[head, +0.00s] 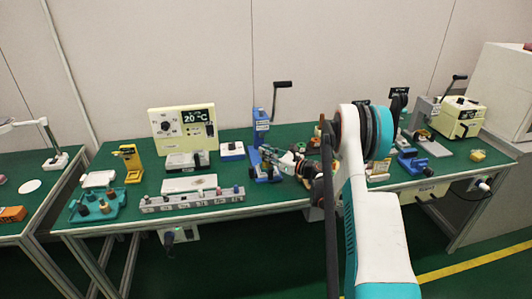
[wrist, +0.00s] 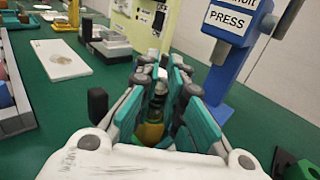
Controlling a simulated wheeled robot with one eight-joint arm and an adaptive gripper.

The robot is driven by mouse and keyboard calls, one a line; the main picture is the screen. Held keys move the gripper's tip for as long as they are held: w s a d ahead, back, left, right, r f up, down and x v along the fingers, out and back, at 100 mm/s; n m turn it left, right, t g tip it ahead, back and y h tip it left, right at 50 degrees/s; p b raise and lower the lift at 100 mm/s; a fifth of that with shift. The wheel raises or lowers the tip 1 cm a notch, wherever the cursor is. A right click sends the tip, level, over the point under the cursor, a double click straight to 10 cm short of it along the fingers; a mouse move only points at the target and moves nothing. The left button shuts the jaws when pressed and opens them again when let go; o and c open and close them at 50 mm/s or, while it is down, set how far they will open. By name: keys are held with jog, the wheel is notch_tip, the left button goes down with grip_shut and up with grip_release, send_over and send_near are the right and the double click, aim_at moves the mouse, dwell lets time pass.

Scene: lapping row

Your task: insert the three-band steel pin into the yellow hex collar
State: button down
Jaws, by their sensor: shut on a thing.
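My gripper (wrist: 160,72) has its teal fingers closed around a slim dark and metallic piece (wrist: 157,98), likely the steel pin. Its bands cannot be counted, as the fingers cover much of it. A yellow part (wrist: 150,132) shows below it between the fingers; I cannot tell whether it belongs to the held piece. In the head view my gripper (head: 270,156) is over the middle of the green bench, beside the blue press. A small yellow piece (head: 477,156) sits at the bench's right end; I cannot tell whether it is the hex collar.
The blue press (head: 261,130) stands just behind my gripper and at the right in the wrist view (wrist: 235,35). A grey rack (head: 192,202) with several pegs lies along the front edge. A cream gauge box (head: 183,128) and a yellow stand (head: 131,163) are farther left.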

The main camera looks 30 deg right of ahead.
jog(key=c, duration=1.6)
grip_release()
jog(key=shift+o, duration=0.2)
notch_tip(320, 180, up, 10)
jog(key=shift+a, duration=0.1)
